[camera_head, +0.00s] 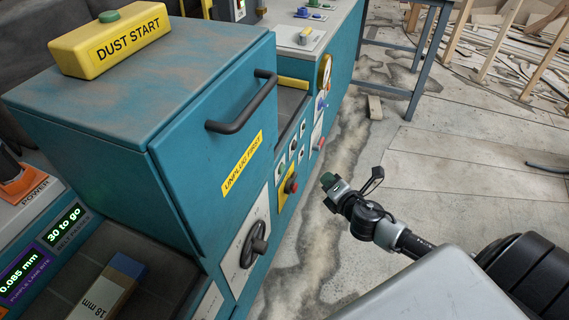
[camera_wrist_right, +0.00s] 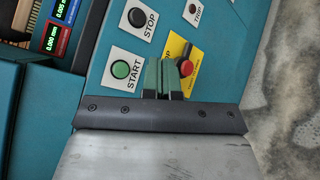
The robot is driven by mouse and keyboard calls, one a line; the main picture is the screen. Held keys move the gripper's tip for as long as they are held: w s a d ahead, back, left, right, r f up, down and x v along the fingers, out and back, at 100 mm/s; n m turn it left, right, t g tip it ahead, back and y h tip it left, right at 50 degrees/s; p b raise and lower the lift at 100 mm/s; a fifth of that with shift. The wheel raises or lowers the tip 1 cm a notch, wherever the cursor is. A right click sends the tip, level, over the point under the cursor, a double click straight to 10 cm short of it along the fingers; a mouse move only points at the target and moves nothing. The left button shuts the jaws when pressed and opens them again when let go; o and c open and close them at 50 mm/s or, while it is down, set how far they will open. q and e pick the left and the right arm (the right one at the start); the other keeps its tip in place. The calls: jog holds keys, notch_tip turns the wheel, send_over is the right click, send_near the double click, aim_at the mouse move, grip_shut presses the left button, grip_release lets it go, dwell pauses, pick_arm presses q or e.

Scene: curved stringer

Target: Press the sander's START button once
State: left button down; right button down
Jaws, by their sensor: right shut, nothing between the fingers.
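The sander (camera_head: 190,130) is a teal cabinet at the left and middle of the head view. In the right wrist view the green START button (camera_wrist_right: 121,70) sits on a white plate labelled START. My right gripper (camera_head: 328,181) is shut and empty, apart from the panel in the head view. In the wrist view its green fingertips (camera_wrist_right: 165,74) appear just right of the START button, overlapping the left part of a yellow plate. I cannot tell the exact gap to the panel. My left gripper is not in view.
A black STOP button (camera_wrist_right: 137,17) is above START. A red button (camera_wrist_right: 186,67) on the yellow plate is close right of my fingertips. A yellow DUST START box (camera_head: 110,45) with a green button stands on the cabinet. A black handle (camera_head: 243,110) juts out. Floor to the right is open.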

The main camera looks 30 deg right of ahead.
aim_at(283, 169)
jog(key=w+a, duration=0.5)
jog(key=w, duration=0.1)
jog(key=shift+w+a+p, duration=0.25)
jog(key=shift+a+p, duration=0.15)
jog(key=shift+p, duration=0.05)
jog(key=shift+a, duration=0.1)
dwell(2.1)
jog(key=shift+w+a, duration=0.2)
jog(key=shift+w, duration=0.1)
